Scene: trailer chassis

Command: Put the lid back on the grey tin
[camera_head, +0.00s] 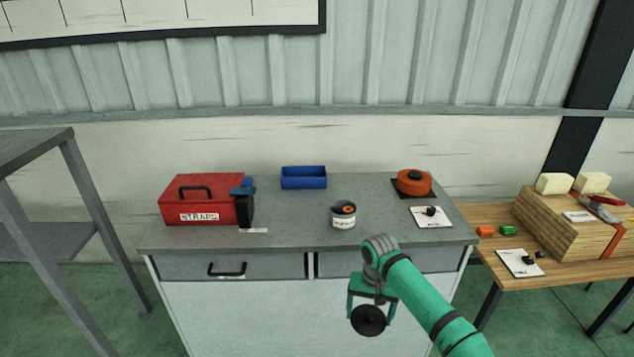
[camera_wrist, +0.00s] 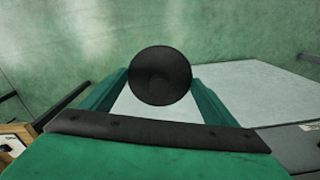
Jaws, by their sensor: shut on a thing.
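The grey tin (camera_head: 343,215) stands upright on the grey workbench top, near its front edge. It has a pale label and its top is open, with something orange and dark showing inside. My gripper (camera_head: 370,300) is in front of the workbench, below the level of its top and in front of the white cabinet face. It is shut on a round black lid (camera_head: 368,320), which is held off the floor. In the wrist view the lid (camera_wrist: 160,76) sits between the two green fingers, its flat face towards the camera. The tin is not in the wrist view.
On the workbench (camera_head: 300,211) stand a red STRAPS box (camera_head: 205,200), a blue bin (camera_head: 303,177), an orange round container (camera_head: 413,183) and a white card (camera_head: 431,217) with a dark item. Bench top around the tin is clear. A wooden table (camera_head: 485,218) stands at right.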

